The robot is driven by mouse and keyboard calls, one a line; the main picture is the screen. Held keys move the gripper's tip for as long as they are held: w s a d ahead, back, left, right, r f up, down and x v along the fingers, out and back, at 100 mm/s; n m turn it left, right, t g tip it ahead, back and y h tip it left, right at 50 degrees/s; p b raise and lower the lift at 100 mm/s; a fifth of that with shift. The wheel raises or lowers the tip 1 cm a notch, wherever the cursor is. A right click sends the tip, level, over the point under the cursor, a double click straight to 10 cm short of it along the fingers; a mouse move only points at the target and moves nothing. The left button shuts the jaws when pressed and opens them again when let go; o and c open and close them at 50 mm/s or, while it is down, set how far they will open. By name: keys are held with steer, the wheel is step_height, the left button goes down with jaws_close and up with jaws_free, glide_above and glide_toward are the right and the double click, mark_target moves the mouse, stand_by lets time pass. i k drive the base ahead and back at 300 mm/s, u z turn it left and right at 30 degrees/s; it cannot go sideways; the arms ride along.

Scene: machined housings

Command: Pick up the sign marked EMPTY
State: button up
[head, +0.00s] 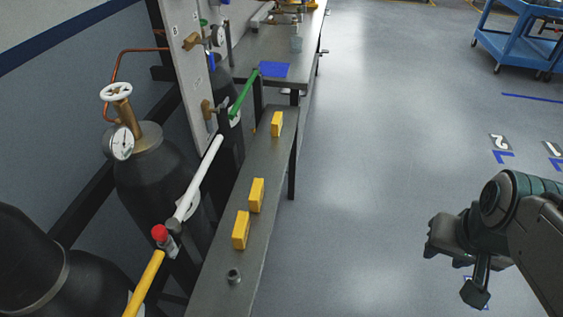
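Three yellow blocks stand on the narrow grey bench (215,285): a far one (277,124), a middle one (257,195) and a near one (241,230). They may be signs, but I can read no lettering on any of them, so I cannot tell which is marked EMPTY. My gripper (459,270) is at the lower right, over the floor, well to the right of the bench and apart from all the blocks. I see nothing held in it. Its fingers are seen at an angle, and I cannot tell how far apart they are.
Dark gas cylinders (160,185) with a gauge (121,143) stand left of the bench. White, green and yellow bars stick out near its left edge. A small metal piece (233,275) sits at its near end. A blue cart (515,40) stands far right. The middle floor is clear.

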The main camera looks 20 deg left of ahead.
mark_target(241, 228)
steer(key=i, duration=0.9)
steer(key=u, duration=2.8)
